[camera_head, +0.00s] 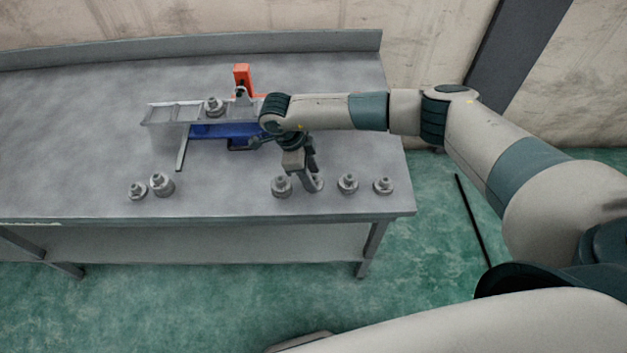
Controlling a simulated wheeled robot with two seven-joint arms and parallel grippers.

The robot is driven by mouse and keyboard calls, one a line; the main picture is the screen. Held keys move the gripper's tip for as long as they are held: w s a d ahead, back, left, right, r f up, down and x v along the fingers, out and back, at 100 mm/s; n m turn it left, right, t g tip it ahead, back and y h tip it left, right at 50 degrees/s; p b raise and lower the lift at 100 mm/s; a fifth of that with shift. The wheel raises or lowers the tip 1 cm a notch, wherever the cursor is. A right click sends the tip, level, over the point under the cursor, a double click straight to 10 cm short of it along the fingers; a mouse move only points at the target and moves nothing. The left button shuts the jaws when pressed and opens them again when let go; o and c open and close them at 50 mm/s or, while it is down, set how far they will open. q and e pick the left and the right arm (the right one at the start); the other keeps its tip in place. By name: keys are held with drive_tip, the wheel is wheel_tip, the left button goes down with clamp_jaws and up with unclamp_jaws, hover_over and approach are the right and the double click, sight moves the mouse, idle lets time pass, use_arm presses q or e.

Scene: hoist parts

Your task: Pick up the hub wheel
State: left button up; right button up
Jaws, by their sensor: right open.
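Several small grey metal wheel-like parts stand on the table, and I cannot tell which is the hub wheel. In the front right row, one part (281,186) is just left of my right gripper (308,178). Another (317,184) is partly hidden behind the gripper's fingers. Two more, one (347,183) and one (383,186), stand farther right. My right gripper points down, open, at the partly hidden part; whether it touches it is unclear. My left gripper is out of view.
The grey metal table (80,130) has a raised back edge. A grey rail frame (170,115) with a wheel part (214,106), a blue base (215,131) and an orange upright (242,78) stands at the back. Two more parts (162,184) stand front left. The table's left side is clear.

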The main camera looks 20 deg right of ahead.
sight(318, 178)
drive_tip(key=shift+c, duration=0.7)
clamp_jaws()
drive_tip(key=shift+r, duration=0.15)
drive_tip(key=shift+r+b, duration=0.6)
drive_tip(key=shift+b, duration=0.05)
wheel_tip(318, 178, up, 2)
drive_tip(key=shift+r+b, duration=0.2)
drive_tip(key=shift+b, duration=0.65)
drive_tip(key=s+d+r+b, duration=0.4)
drive_tip(key=s+d+r, duration=0.2)
drive_tip(key=s, duration=0.3)
drive_tip(key=shift+s+d+r, duration=0.3)
drive_tip(key=shift+s+r, duration=0.05)
drive_tip(key=shift+r, duration=0.25)
